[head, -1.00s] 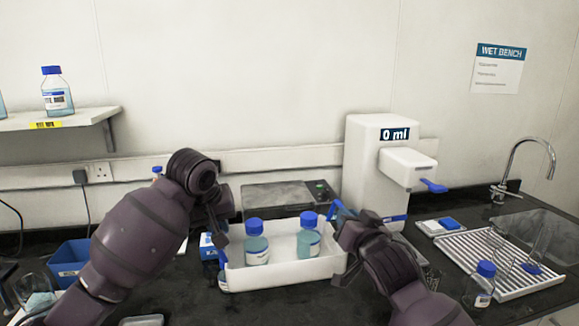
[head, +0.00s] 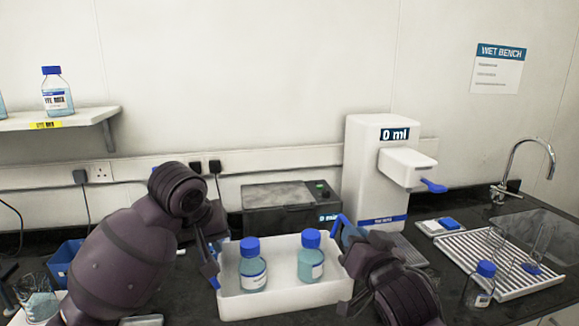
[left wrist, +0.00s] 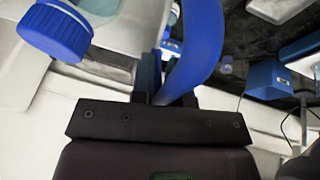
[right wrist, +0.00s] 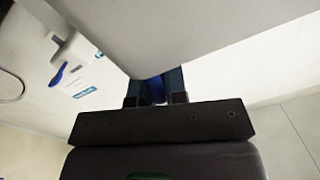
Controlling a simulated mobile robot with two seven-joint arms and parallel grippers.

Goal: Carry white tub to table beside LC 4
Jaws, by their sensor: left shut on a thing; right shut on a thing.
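The white tub (head: 288,304) is in the lower middle of the head view, roughly level, with two blue-capped bottles (head: 252,272) (head: 311,262) upright inside. My left gripper (head: 210,268) is shut at the tub's left end; the left wrist view shows its jaws on a blue handle (left wrist: 205,45). My right gripper (head: 346,238) is shut at the right end, on the other blue handle, mostly hidden in the right wrist view behind the tub's pale wall (right wrist: 180,35). No label reading LC 4 is visible.
Behind the tub stand a dark instrument (head: 290,208) and a white dispenser (head: 375,170) reading 0 ml. A drying rack (head: 500,265), a bottle (head: 483,280) and a sink (head: 535,230) are at right. A blue bin (head: 66,258) is at left, partly behind my arm.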

